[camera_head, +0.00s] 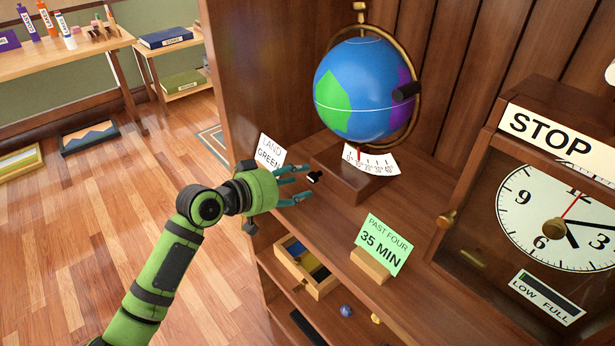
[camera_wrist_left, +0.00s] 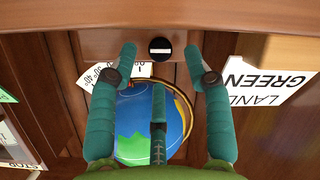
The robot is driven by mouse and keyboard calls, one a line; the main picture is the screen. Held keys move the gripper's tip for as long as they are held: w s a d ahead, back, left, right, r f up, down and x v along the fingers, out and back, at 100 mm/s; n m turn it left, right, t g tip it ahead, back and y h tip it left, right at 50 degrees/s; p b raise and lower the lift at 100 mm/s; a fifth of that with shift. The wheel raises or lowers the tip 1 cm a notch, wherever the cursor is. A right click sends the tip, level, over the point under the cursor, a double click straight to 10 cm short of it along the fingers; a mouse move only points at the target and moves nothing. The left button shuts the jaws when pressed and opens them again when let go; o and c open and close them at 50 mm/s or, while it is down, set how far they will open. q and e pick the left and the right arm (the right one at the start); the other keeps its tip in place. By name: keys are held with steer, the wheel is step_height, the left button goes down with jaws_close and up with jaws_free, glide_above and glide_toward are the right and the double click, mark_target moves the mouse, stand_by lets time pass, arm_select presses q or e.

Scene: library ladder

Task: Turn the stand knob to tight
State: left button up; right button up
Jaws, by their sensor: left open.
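The stand knob (camera_head: 314,177) is a small black knob on the front face of the globe's wooden stand (camera_head: 350,183). In the left wrist view the knob (camera_wrist_left: 160,48) is round, with a level white line across its face. My left gripper (camera_head: 306,183) is open and empty, with its teal fingers pointing at the knob. In the wrist view the knob sits between the spread fingertips, and I see no clear contact. The blue, green and purple globe (camera_head: 365,88) stands in a brass ring above a degree scale (camera_head: 378,163). My right gripper is not in view.
A "LAND GREEN" card (camera_head: 270,152) stands beside my left gripper. A green "PAST FOUR 35 MIN" card (camera_head: 383,245) stands in front of the stand. A clock (camera_head: 540,225) is at the right. An open tray (camera_head: 323,289) sits on the shelf below.

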mark_target(311, 179)
arm_select(q)
steer(key=shift+x, duration=1.25)
steer(key=shift+w+d, duration=0.15)
steer(key=shift+d, duration=0.05)
steer(key=shift+f, duration=0.1)
jaws_close()
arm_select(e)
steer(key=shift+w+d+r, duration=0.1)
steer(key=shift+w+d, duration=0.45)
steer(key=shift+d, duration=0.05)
